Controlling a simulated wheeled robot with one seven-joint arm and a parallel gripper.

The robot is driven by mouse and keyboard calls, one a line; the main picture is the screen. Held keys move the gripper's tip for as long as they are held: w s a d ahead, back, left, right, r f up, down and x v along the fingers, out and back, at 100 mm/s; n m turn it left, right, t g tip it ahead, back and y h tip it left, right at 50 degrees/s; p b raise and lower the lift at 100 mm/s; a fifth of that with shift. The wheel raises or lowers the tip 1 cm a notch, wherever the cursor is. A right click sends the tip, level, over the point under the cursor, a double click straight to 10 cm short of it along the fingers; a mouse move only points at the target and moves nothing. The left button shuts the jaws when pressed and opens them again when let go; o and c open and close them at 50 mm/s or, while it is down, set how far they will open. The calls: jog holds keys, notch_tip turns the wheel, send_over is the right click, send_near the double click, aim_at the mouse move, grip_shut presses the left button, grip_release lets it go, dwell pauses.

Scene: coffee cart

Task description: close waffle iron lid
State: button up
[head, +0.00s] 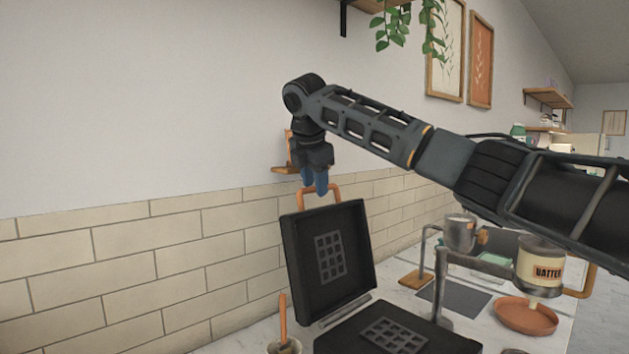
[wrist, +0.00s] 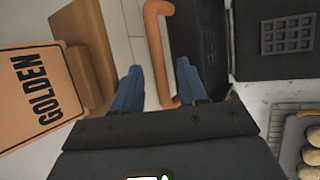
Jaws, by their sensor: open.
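The waffle iron lid (head: 362,232) is black with a grid plate and stands open, nearly upright, above its black base (head: 350,341). An orange handle (head: 336,188) rises from the lid's top edge. My gripper (head: 315,190) points down at the handle, with blue fingers. In the wrist view, my gripper (wrist: 160,76) is open, and the orange handle (wrist: 155,40) runs between the two fingers. I cannot tell whether either finger touches it. The lid (wrist: 193,35) appears edge-on there, beside the base with its grid (wrist: 287,34).
A batter dispenser (head: 541,262) stands over a terracotta dish (head: 526,317) at the right. A metal cup (head: 459,232) is behind the iron. A tiled wall (head: 120,260) is close behind and left. The wrist view shows a GOLDEN box (wrist: 40,95) and a tray of round items (wrist: 290,150).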

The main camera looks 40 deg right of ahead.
grip_shut()
dwell(0.6)
